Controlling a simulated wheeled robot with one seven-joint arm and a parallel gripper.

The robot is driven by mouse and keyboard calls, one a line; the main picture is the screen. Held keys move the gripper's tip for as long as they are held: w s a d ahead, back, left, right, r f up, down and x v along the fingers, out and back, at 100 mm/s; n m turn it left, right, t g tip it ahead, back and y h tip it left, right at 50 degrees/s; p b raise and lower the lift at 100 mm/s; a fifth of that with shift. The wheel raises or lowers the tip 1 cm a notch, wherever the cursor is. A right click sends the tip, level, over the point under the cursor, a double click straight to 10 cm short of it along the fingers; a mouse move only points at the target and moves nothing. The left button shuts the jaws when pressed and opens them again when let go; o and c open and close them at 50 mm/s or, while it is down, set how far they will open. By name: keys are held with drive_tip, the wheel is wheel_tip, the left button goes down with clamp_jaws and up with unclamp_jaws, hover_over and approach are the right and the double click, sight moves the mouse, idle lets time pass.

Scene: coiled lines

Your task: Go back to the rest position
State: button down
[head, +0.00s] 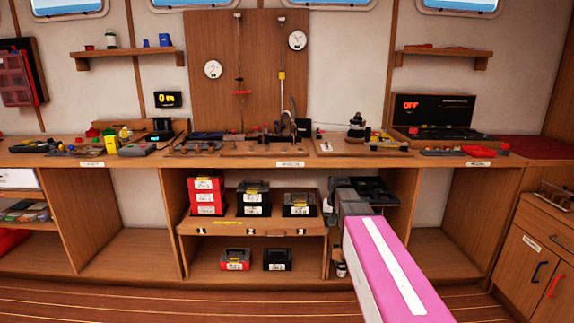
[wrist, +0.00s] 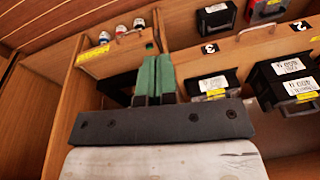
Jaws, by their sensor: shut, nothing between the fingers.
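My gripper (wrist: 156,62) shows in the wrist view as two green fingers side by side on a dark mounting bar. They are shut with nothing between them. In the head view my pink arm link reaches from the lower right toward the shelf opening under the workbench (head: 240,161). My grey wrist is in front of the right part of that opening, and the fingers are hard to make out there. In the wrist view the fingers lie in front of a wooden shelf unit, near a small compartment (wrist: 108,60) with a yellow label.
Red cases (head: 206,197) and black cases (head: 299,204) stand on the wooden shelf (head: 255,243), with more cases below. In the wrist view, black labelled boxes (wrist: 212,88) stand close to the right of my gripper. A cabinet (head: 545,250) stands at right.

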drive_tip(key=s+f, duration=0.4)
drive_tip(key=s, duration=0.3)
drive_tip(key=s+f+g, duration=0.1)
drive_tip(key=s+f, duration=0.3)
drive_tip(key=s, duration=0.3)
drive_tip(key=s+f+n, duration=0.1)
drive_tip(key=s+f, duration=0.3)
drive_tip(key=s, duration=0.3)
drive_tip(key=shift+s+g+h, duration=0.3)
drive_tip(key=shift+s+g, duration=0.05)
drive_tip(key=shift+g, duration=0.05)
